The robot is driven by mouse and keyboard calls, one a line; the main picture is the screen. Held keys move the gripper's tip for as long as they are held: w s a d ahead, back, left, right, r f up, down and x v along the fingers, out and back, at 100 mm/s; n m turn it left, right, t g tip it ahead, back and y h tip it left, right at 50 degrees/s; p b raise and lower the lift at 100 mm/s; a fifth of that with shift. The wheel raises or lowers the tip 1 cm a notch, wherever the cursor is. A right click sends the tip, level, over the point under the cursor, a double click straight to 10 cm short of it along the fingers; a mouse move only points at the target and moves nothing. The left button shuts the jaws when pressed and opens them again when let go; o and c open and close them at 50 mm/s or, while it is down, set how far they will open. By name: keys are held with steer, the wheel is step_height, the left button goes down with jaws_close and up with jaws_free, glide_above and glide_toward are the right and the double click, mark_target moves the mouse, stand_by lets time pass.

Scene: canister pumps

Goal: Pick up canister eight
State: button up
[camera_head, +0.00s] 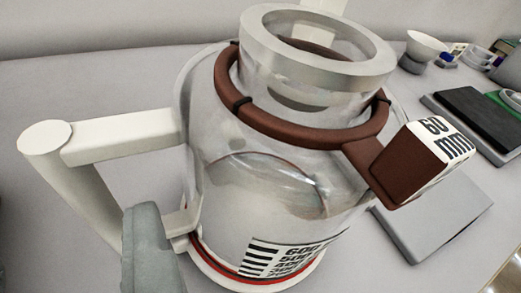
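A large clear canister (270,190) fills the middle of the view, close to the camera and tilted in the picture. It has a pale rim around its open top, a brown ring (232,98) around its neck, and a brown block with a white "60 mm" label (440,142) on the right. A black scale and a red band show near its base. A white handle (115,140) sticks out to the left. A grey piece, seemingly one finger of my gripper (148,250), stands inside the handle loop, beside the canister wall. No second finger shows. No number eight is readable.
A flat grey slab (430,222) lies behind the canister to the right. A dark flat device (480,118) lies beyond it. A white bowl (426,45) and small items stand at the back right. The grey table is bare at the left.

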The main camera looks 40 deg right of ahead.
mark_target(79, 198)
steer(key=shift+d+r+x, duration=0.15)
steer(key=shift+r+x, duration=0.05)
steer(key=shift+x, duration=1.05)
steer(key=shift+d+r+x, duration=0.1)
steer(key=shift+r+x, duration=0.05)
steer(key=shift+x, duration=1.15)
steer(key=shift+w, duration=0.1)
steer(key=shift+c, duration=0.3)
jaws_close()
